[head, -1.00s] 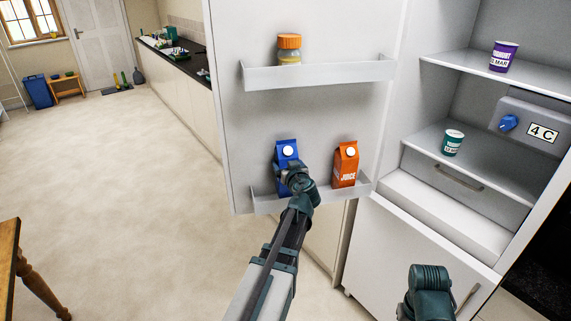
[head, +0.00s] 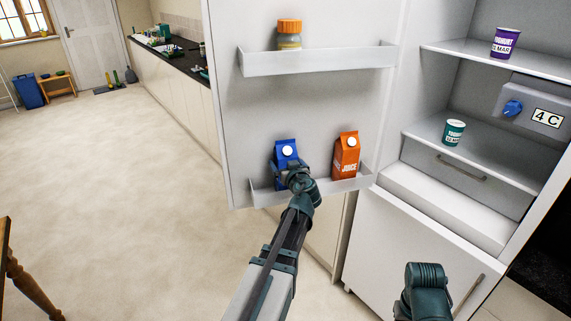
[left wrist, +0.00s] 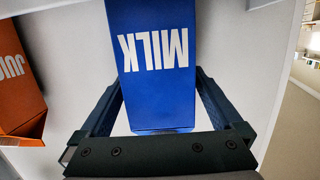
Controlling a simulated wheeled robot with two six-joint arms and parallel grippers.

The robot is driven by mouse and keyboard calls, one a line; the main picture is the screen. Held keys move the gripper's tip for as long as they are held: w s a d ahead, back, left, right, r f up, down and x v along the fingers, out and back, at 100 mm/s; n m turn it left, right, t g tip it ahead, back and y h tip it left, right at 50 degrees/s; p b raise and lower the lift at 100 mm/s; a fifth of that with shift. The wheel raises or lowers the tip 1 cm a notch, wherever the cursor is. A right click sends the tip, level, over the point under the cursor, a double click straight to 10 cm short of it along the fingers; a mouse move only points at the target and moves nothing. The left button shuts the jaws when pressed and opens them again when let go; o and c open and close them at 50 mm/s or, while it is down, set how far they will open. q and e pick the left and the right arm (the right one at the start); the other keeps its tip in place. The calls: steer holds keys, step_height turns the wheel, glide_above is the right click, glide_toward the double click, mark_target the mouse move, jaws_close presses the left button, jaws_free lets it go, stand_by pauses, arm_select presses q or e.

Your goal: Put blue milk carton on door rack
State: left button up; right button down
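The blue milk carton (head: 286,150) is at the left end of the lower door rack (head: 350,184), left of the orange juice carton (head: 346,156). My left gripper (left wrist: 159,85) has one finger on each side of the milk carton (left wrist: 150,50), and its fingertips appear to touch the sides. In the head view my left wrist hides the carton's lower part, so I cannot tell whether its base rests on the rack. A dark green part of my right arm shows at the lower right of the head view; its fingers are not visible.
The upper door rack (head: 320,61) holds an orange-lidded jar (head: 289,36). The open fridge (head: 440,95) stands to the right, with a purple yoghurt cup (head: 505,43) and a teal yoghurt cup (head: 453,132) on its shelves. The floor at left is mostly clear.

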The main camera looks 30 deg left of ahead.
arm_select(q)
steer(key=shift+r, duration=0.1)
steer(key=p+v, duration=0.2)
steer(key=v, duration=1)
steer(key=shift+p, duration=0.3)
steer(key=shift+r, duration=0.1)
steer(key=s+d+f+m+g+h, duration=0.2)
steer(key=s+d+f+g+h, duration=0.1)
steer(key=d+f, duration=0.3)
steer(key=s+d+f+m+g+h, duration=0.2)
steer(key=s+d+f+m+g, duration=0.15)
steer(key=d+f, duration=0.3)
steer(key=s+d+f+m+g+h, duration=0.2)
steer(key=s+d+m, duration=0.1)
steer(key=s+d, duration=0.3)
steer(key=s+d+f+m+g+h, duration=0.2)
steer(key=s+d, duration=0.4)
steer(key=d, duration=0.4)
steer(key=shift+s+f+m+g+h, duration=0.35)
steer(key=shift+f+m+h, duration=0.2)
steer(key=shift+m, duration=0.6)
